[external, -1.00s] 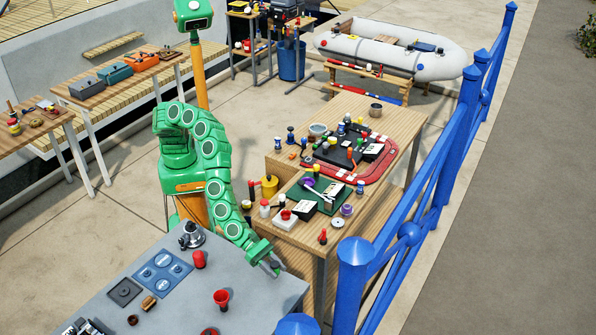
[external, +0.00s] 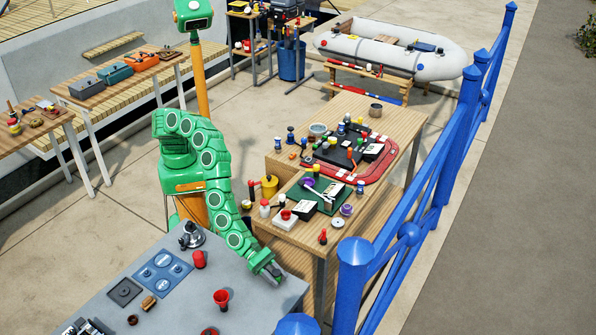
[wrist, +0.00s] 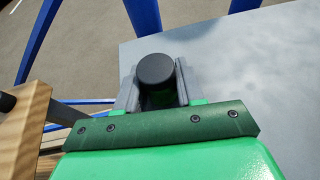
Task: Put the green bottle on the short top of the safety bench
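My gripper (external: 274,275) is low over the right end of the grey bench top (external: 185,300) in the external view. In the wrist view my gripper's fingers (wrist: 158,95) stand either side of an upright item with a round black top (wrist: 155,68). The fingers lie close along both its sides; I cannot tell whether they press on it. Its body below the black top is hidden, so no green shows and I cannot confirm it is the green bottle. In the external view the arm hides it.
A blue railing (external: 400,250) runs along the right.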

